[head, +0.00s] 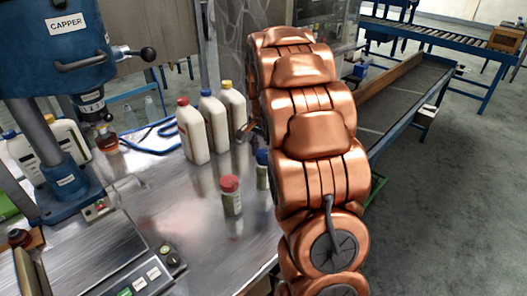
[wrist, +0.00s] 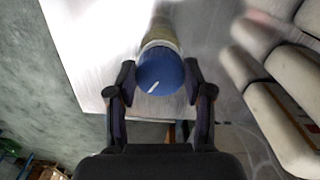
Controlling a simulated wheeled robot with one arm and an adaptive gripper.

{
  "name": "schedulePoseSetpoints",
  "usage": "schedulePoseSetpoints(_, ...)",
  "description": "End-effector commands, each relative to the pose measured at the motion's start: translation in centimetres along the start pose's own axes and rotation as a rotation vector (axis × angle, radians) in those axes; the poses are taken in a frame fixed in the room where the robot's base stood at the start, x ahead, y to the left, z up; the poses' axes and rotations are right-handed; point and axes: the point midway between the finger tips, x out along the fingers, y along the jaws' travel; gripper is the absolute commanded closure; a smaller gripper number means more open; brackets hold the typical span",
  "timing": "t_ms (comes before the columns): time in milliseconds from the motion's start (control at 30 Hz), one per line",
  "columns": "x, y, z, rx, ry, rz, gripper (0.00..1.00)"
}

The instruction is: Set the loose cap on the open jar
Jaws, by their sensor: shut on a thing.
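A blue cap (wrist: 161,72) with a white mark lies between the two fingers of my gripper (wrist: 159,85) in the wrist view, and the gripper is shut on it. A pale jar body (wrist: 160,38) shows just beyond the cap, in line with it. I cannot tell whether the cap rests on the jar or is a little above it. In the head view the blue cap (head: 262,157) and the jar (head: 262,178) show beside my copper arm, partly hidden by it.
A red-capped small jar (head: 231,196) stands to the left. Behind are white bottles with red (head: 194,135), blue (head: 214,124) and yellow (head: 234,107) caps. The blue capper machine (head: 62,150) and a control panel (head: 130,283) occupy the left of the metal table (head: 190,215).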

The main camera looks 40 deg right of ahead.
Motion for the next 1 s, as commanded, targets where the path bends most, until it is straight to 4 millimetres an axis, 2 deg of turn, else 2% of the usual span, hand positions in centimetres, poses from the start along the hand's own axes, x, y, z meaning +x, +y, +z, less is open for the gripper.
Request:
schedulePoseSetpoints(400,0.44,0.00,0.01,0.000,0.000,0.000,0.61)
schedulePoseSetpoints(433,0.42,0.00,0.01,0.000,0.000,0.000,0.47)
schedulePoseSetpoints(700,0.39,0.00,0.00,0.000,0.000,0.000,0.20)
schedulePoseSetpoints(1000,0.34,0.00,0.00,0.000,0.000,0.000,0.20)
